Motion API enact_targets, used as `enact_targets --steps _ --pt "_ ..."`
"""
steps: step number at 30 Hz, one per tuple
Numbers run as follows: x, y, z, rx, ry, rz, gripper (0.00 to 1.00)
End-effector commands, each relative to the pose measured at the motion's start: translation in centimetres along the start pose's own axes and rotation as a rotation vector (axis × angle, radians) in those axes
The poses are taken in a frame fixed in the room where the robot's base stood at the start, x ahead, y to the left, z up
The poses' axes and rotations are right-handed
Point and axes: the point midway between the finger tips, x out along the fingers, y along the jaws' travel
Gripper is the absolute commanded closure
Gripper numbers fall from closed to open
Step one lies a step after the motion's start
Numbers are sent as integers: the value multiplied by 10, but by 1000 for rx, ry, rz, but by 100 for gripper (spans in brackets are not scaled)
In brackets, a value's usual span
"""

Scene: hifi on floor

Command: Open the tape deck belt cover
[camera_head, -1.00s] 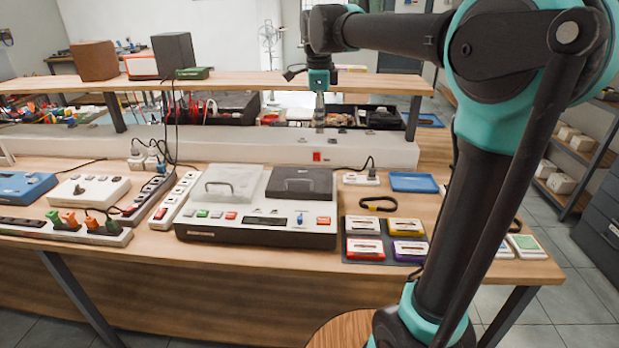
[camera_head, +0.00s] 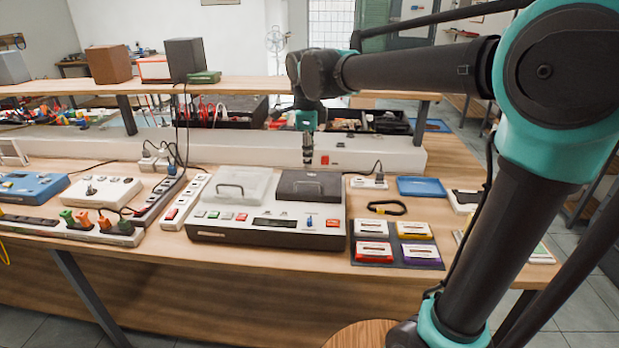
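The tape deck (camera_head: 270,231) is a white and dark unit on the workbench, with a row of buttons along its front. A clear lid with a dark handle (camera_head: 241,188) covers its left half and looks shut. A dark flat cover (camera_head: 310,186), which seems to be the belt cover, lies closed on its right half. My gripper (camera_head: 307,157) points down above the back edge of the dark cover, apart from it as far as I can tell. Its fingers are too small to show whether they are open or shut.
Several cassettes (camera_head: 373,253) lie on a dark mat right of the deck. A black belt loop (camera_head: 387,208) and a blue tray (camera_head: 421,186) lie behind them. Power strips (camera_head: 185,202) stand left of the deck. A shelf (camera_head: 230,88) crosses behind my gripper.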

Motion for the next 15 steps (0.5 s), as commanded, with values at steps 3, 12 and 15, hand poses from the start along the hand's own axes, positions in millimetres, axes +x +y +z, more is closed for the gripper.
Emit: enact_targets --steps 3,12,15 --pt "24 0 0 0 0 0 71" --pt "72 -1 0 1 0 0 71" --pt "79 0 0 1 0 0 71"
